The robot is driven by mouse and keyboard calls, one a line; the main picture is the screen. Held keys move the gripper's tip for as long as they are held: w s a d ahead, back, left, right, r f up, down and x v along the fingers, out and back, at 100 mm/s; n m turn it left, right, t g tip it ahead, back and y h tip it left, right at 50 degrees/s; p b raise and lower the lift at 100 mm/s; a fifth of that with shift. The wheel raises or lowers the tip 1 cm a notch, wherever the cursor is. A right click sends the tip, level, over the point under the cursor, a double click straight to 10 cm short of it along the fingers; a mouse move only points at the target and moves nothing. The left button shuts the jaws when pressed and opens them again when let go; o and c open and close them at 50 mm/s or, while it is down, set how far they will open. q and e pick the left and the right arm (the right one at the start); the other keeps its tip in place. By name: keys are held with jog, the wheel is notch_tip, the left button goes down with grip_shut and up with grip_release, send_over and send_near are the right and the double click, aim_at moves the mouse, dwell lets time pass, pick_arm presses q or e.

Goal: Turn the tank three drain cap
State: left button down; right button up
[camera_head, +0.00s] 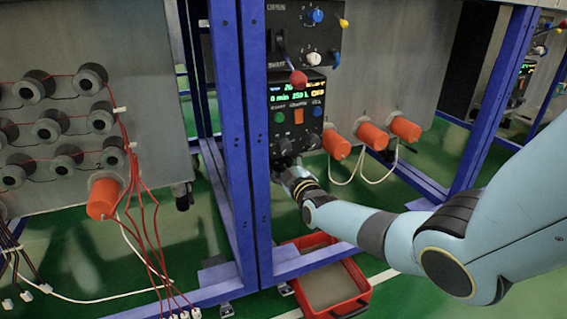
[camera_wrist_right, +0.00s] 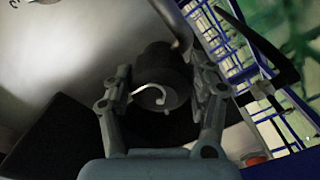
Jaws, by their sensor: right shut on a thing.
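A pale curved mark shows on the cap's face. In the head view the cap is hidden by my gripper and wrist. I cannot read a tank number on it. My left gripper is not in view.
A red tray (camera_head: 357,303) stands on the green floor below my right arm. Blue frame posts (camera_head: 238,130) stand close left of my gripper. Orange cylinders (camera_head: 371,136) with white cables are to the right. Red wires (camera_head: 140,205) hang at the left.

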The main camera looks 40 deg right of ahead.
jog(key=o, duration=1.2)
jog(key=shift+s, duration=0.1)
jog(key=v, duration=1.2)
jog(key=shift+f, duration=0.1)
